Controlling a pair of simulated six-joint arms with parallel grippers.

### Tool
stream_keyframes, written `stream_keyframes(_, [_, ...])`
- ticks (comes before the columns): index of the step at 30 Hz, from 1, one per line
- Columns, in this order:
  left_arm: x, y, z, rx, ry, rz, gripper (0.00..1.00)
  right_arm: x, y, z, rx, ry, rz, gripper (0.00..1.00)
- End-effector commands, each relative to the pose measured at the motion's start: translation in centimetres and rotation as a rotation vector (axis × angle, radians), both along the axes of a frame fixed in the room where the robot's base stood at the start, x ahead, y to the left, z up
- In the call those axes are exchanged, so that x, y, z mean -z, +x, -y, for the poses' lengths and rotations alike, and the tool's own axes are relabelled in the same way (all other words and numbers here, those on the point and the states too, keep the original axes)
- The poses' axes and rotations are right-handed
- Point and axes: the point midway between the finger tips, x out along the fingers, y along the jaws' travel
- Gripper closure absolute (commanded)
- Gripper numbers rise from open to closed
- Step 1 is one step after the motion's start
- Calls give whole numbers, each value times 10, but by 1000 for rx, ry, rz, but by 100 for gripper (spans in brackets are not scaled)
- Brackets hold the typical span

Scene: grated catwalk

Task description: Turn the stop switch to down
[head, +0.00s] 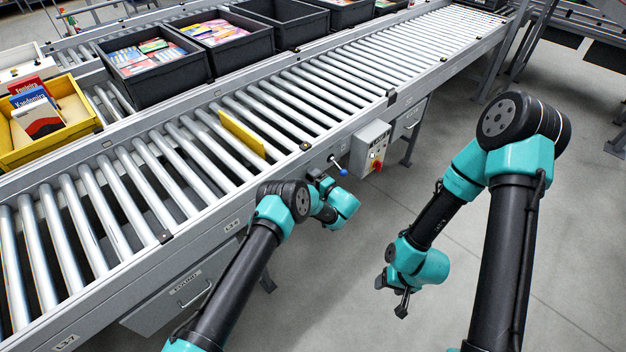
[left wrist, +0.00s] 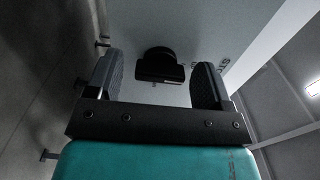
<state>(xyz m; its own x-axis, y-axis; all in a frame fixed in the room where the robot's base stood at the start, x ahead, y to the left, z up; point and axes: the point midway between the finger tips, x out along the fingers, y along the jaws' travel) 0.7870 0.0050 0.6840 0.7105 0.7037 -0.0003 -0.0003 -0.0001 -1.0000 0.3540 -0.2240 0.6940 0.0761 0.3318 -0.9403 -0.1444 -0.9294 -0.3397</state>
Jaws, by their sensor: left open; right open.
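In the left wrist view, a black switch (left wrist: 160,66) sits on a pale panel, with partly hidden lettering beside it that seems to begin "STO". The fingers of my left gripper (left wrist: 158,84) stand apart on either side of it, with a visible gap each side. In the head view, my left gripper (head: 319,178) is at the side rail of the roller conveyor, and the switch is hidden behind it or too small to tell. My right gripper (head: 396,291) hangs open and empty over the floor, away from the conveyor.
A grey box with a red button (head: 375,165) and a blue-knobbed lever (head: 342,172) are close to the right of my left gripper. The roller conveyor (head: 300,95) carries a yellow plate (head: 243,134). Dark crates (head: 165,80) and a yellow bin (head: 85,128) stand behind.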

Motion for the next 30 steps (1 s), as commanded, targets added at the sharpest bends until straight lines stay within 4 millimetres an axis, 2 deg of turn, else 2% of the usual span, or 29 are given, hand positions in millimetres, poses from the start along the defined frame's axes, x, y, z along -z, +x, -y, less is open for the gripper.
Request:
stream_keyframes(4, [0,0,0,0,0,0,26,0,0,0,0,0,0,40])
stream_keyframes(19, [0,0,0,-1,0,0,73,0,0,0,0,0,0,40])
stream_keyframes(30, [0,0,0,-1,26,-26,75,0,0,0,0,0,0,40])
